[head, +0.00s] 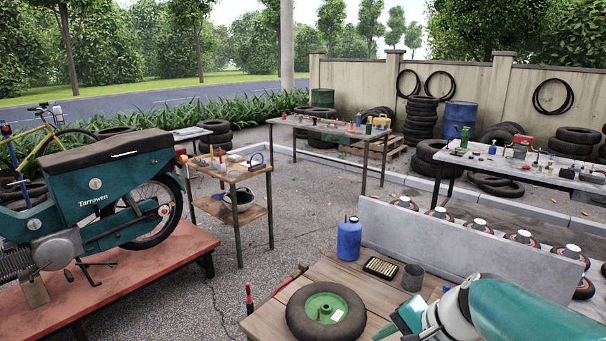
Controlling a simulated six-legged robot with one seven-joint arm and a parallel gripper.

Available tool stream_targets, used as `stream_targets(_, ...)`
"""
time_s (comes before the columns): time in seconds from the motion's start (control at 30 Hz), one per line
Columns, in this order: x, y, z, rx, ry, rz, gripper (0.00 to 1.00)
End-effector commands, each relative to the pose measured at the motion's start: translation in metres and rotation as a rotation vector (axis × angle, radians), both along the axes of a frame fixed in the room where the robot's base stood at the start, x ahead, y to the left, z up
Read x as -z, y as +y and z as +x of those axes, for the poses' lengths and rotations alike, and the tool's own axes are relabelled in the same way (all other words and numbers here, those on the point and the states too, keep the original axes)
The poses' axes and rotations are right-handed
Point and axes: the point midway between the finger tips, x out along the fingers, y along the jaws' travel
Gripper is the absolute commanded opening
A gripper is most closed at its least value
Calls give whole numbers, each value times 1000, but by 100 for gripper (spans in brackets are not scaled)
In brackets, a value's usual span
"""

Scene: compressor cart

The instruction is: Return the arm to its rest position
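My arm (530,312), teal with silver-grey joints, enters at the lower right corner and reaches left over the near wooden bench. Its end, with my gripper (408,318), is low in the picture, just right of a wheel with a green hub (324,309) lying flat on the bench. The arm and the bottom picture edge hide most of the gripper, so I cannot see whether its fingers are apart or hold anything.
The wooden bench (285,322) also bears a blue canister (349,239), a boxed tray (381,268) and a grey cup (413,277). A grey panel (440,246) stands behind them. A teal motorbike (95,190) stands on a red platform (150,262) at left.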

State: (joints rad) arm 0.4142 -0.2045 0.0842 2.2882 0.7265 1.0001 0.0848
Motion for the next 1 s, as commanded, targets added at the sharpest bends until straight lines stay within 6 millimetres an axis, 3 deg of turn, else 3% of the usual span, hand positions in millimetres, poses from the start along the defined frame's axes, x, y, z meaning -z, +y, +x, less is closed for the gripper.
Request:
stream_targets(0.13,-14,17,-41,-203,-77,-237,41)
stream_targets(0.3,-27,19,-81,-410,-183,-498,41)
stream_targets(0.43,-36,15,-102,-532,-261,-663,41)
stream_targets(0.63,-42,10,-113,-608,-317,-778,41)
stream_targets(1.0,-42,9,-113,-610,-318,-781,41)
